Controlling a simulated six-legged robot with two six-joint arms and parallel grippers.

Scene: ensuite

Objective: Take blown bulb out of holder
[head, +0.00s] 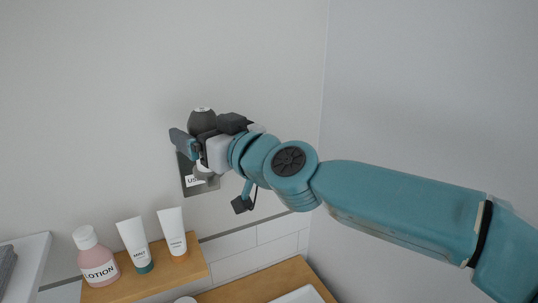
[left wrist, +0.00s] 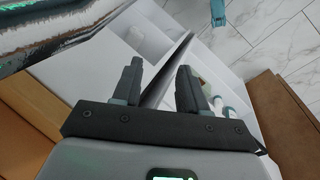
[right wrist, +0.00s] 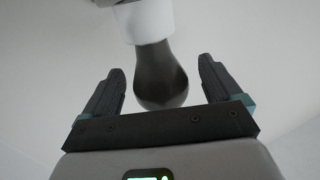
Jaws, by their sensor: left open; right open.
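A dark grey, pear-shaped bulb (right wrist: 160,82) sits with its neck in a white holder (right wrist: 152,22) in the right wrist view. My right gripper (right wrist: 158,74) is open, with one finger on each side of the bulb and a visible gap at both sides. In the head view the bulb (head: 202,122) shows at my right gripper (head: 205,135), in front of the wall; the gripper hides part of what is below it. My left gripper (left wrist: 161,80) is open and empty in the left wrist view, and is outside the head view.
A grey wall plate (head: 187,178) with a partly hidden label is behind my right gripper. A wooden shelf (head: 150,279) below holds a pink lotion bottle (head: 98,262) and two white tubes (head: 134,240). A wall corner lies to the right. Tiled floor (left wrist: 250,35) shows beyond my left gripper.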

